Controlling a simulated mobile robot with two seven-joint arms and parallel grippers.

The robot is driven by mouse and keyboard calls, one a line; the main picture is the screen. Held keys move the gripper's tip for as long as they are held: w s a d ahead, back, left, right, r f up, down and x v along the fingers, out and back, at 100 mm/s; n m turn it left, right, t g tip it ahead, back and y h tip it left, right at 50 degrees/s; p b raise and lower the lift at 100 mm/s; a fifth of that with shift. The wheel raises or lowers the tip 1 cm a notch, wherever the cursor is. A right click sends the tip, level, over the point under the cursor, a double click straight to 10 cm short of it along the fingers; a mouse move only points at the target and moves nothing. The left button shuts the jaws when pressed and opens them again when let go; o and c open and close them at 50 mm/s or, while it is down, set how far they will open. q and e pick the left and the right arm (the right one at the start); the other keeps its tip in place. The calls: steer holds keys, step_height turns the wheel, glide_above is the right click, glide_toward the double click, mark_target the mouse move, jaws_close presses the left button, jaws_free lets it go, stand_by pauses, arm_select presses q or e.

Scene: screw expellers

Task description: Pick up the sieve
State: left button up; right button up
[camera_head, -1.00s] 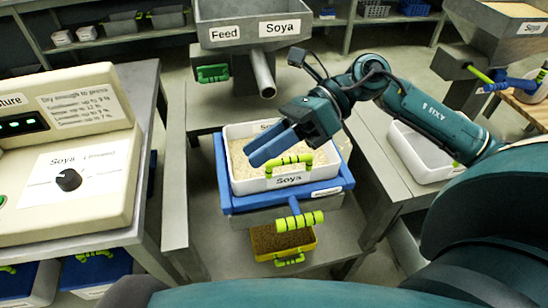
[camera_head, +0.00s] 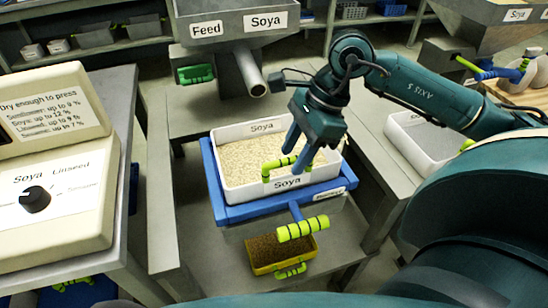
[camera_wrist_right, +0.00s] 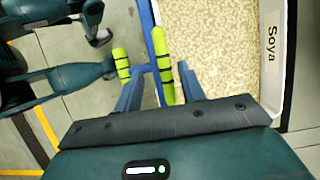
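A blue frame (camera_head: 222,205), which looks like the sieve, has a green-and-black handle (camera_head: 302,228) at its front. A white Soya tray (camera_head: 230,190) full of pale beans rests on it, with its own green-and-black arched handle (camera_head: 280,162) at the near wall. My right gripper (camera_head: 295,160) points down at that arched handle, fingers apart. In the right wrist view, the open gripper (camera_wrist_right: 160,88) has the tray's handle (camera_wrist_right: 163,50) between its fingers, nearer the right one; I cannot tell whether they touch. The frame's handle (camera_wrist_right: 121,65) lies further left.
A metal feed hopper (camera_head: 230,25) with a spout stands behind the tray. A yellow bin (camera_head: 265,250) of brown material sits below the frame. A control panel (camera_head: 60,190) is at left, and a white bin (camera_head: 415,140) at right.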

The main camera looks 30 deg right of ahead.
mark_target(289, 158)
steer(key=x, duration=0.5)
steer(key=shift+w, duration=0.3)
steer(key=shift+c, duration=0.6)
steer(key=shift+d, duration=0.1)
jaws_close()
steer(key=shift+r, duration=0.1)
